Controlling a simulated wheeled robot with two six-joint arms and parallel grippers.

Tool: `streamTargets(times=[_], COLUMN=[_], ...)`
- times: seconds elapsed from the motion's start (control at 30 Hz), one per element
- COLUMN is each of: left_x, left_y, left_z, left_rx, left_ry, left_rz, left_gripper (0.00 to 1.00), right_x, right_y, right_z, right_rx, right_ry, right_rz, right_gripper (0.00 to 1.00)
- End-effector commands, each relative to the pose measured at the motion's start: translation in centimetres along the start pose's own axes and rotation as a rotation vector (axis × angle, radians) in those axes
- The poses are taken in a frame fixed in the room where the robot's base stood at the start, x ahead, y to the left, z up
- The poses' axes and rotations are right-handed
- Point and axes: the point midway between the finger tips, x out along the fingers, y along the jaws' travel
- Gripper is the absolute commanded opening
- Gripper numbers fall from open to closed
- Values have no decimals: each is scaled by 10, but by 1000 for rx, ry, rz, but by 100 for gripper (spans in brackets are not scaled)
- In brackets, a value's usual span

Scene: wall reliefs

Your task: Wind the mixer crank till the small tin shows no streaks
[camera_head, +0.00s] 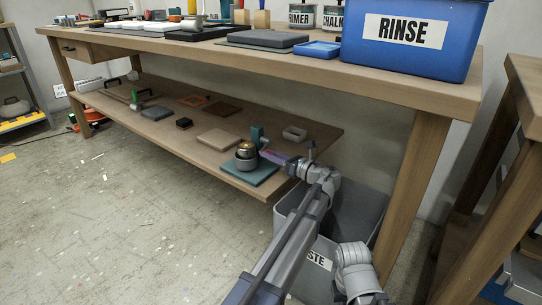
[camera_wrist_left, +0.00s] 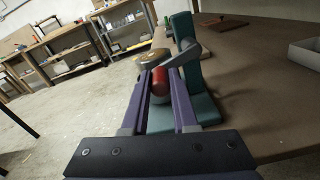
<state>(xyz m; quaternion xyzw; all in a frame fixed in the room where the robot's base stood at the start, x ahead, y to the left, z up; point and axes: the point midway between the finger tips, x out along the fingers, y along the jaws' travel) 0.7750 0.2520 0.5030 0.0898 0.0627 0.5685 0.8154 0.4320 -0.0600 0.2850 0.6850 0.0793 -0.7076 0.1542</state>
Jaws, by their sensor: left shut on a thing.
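The mixer, with its teal upright (camera_head: 257,135) and teal base (camera_head: 252,174), stands on the lower shelf near its front right end. A small grey tin (camera_head: 245,163) with a brassy round part above it sits on the base. I cannot see whether its paint has streaks. In the left wrist view, the grey crank arm (camera_wrist_left: 183,57) runs from the upright (camera_wrist_left: 186,32) to a red grip (camera_wrist_left: 160,82). My left gripper (camera_head: 268,155), with purple fingers, is shut on that red grip (camera_wrist_left: 160,82). My right gripper is not in view.
A grey waste bin (camera_head: 365,214) stands close beside my left arm.

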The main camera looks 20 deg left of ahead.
Motion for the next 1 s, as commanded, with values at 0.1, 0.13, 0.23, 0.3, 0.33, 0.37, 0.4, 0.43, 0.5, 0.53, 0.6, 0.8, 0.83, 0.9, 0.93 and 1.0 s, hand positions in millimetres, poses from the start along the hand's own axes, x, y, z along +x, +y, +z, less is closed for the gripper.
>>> streamTargets(times=[0.1, 0.13, 0.23, 0.3, 0.33, 0.37, 0.4, 0.43, 0.5, 0.53, 0.6, 0.8, 0.83, 0.9, 0.93, 1.0], left_x=[0, 0, 0, 0, 0, 0, 0, 0, 0, 0, 0, 0, 0, 0, 0, 0], left_y=[-1, -1, -2, -2, -2, -2, -2, -2, -2, -2, -2, -2, -2, -2, -2, -3], left_z=[-3, -5, -6, -6, -6, -6, -6, -6, -6, -6, -6, -6, -6, -6, -6, -6], left_rx=[-34, -53, -105, -122, -124, -125, -125, -125, -124, -124, -124, -123, -123, -123, -123, -123], left_ry=[0, 0, 0, 0, 0, 0, 0, 0, 0, 0, 0, 0, 0, 0, 0, 0], left_rz=[1, 1, 1, 1, 1, 1, 1, 1, 1, 1, 1, 1, 1, 0, 0, 0], left_gripper=[0, 0, 0, 0, 0, 0, 0, 0, 0, 0, 32, 55, 57, 57, 57, 57], right_x=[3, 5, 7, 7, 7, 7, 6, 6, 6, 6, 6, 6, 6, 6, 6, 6], right_y=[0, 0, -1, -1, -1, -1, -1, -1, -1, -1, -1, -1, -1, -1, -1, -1], right_z=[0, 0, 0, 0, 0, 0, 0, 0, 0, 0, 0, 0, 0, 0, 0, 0], right_rx=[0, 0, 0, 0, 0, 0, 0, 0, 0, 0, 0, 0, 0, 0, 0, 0], right_ry=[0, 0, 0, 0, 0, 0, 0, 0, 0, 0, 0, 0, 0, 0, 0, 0], right_rz=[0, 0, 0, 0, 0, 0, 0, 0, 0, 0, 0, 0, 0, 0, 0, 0], right_gripper=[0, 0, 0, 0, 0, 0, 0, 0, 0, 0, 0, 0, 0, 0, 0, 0])
